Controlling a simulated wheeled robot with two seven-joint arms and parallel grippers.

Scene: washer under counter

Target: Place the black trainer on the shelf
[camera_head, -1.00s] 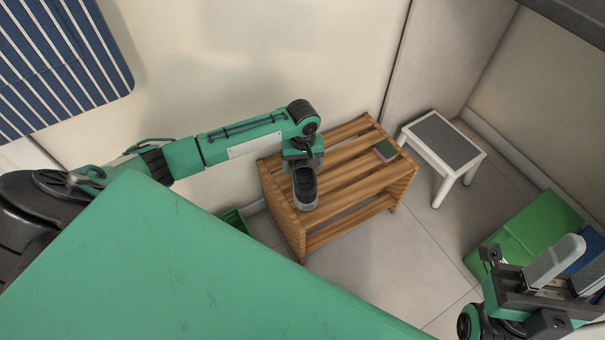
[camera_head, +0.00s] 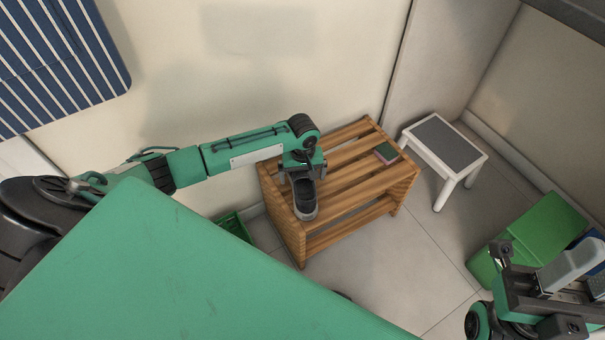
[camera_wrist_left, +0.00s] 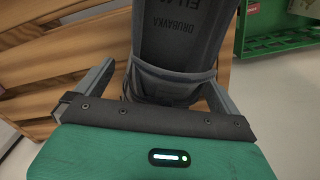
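The black trainer (camera_head: 305,200), dark with a grey rim, is at the front left end of the slatted wooden shelf (camera_head: 365,183). My left gripper (camera_head: 303,174) is over the trainer's heel end from above. In the left wrist view, the trainer (camera_wrist_left: 180,35) shows its lettered insole and sits between the two grey fingers, which look closed on its heel. Whether its sole touches the slats is hidden. My right gripper (camera_head: 575,272) is at the lower right, its fingers apart and empty, away from the shelf.
A white stool (camera_head: 443,148) stands right of the shelf. A green crate (camera_head: 233,226) is at its left, and a green box (camera_head: 525,238) is at the right. The shelf's middle slats are clear.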

